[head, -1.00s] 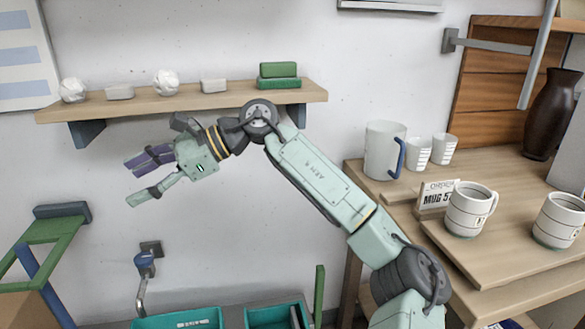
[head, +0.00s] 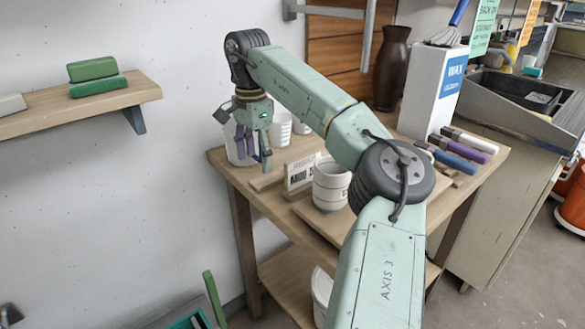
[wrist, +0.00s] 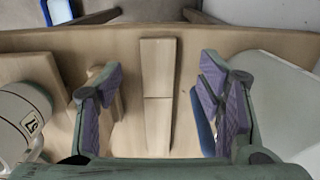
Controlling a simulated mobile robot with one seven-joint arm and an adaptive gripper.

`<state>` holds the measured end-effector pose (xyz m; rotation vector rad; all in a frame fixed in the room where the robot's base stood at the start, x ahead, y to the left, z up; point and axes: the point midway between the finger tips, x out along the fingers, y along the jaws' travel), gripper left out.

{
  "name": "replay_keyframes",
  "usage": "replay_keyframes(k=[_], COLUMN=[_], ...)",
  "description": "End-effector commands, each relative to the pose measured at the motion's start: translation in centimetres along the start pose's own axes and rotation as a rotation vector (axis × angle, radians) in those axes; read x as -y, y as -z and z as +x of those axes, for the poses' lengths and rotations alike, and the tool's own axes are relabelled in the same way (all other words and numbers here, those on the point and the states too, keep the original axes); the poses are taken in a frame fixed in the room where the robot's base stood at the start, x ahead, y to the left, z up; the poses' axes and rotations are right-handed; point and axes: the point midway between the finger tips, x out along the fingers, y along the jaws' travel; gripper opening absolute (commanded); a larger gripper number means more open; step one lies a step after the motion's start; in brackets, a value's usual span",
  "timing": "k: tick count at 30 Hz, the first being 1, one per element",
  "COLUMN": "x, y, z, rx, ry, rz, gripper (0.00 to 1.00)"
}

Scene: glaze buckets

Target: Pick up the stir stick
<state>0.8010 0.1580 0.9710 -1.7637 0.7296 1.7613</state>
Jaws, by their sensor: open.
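The stir stick (wrist: 158,120) appears to be the long, flat, pale wooden piece lying on the table in the wrist view, with a line across its middle. It also seems to show in the head view (head: 266,182) as a pale piece beside the small sign. My gripper (wrist: 160,82) is open, its purple-padded fingers on either side of the stick with clear gaps. In the head view my gripper (head: 252,152) points down over the table's left end. I cannot tell its exact height above the stick.
A white pitcher (wrist: 270,90) with a blue handle (wrist: 202,125) stands close right of my gripper in the wrist view. A mug (wrist: 22,118) stands at the left. The small sign (head: 300,172) and a striped mug (head: 331,185) are nearby in the head view.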

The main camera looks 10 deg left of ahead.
Motion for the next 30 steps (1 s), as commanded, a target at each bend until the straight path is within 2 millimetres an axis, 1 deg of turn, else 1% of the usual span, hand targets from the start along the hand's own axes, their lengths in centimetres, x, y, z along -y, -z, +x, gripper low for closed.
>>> replay_keyframes(k=[5, 12, 15, 18, 23, 30], x=[-0.1, -0.3, -0.3, -0.3, -0.3, -0.3], y=[0.0, -0.1, -0.1, -0.1, -0.1, -0.1], z=[1.2, 4.7, 5.6, 6.0, 6.0, 6.0], rx=[0.002, 0.005, 0.003, 0.003, 0.003, 0.003], ry=[-0.001, 0.000, 0.000, 0.001, 0.002, 0.002], rz=[-0.001, -0.002, -0.002, -0.002, -0.001, -0.001], gripper=[0.62, 0.62, 0.62, 0.62, 0.62, 0.46])
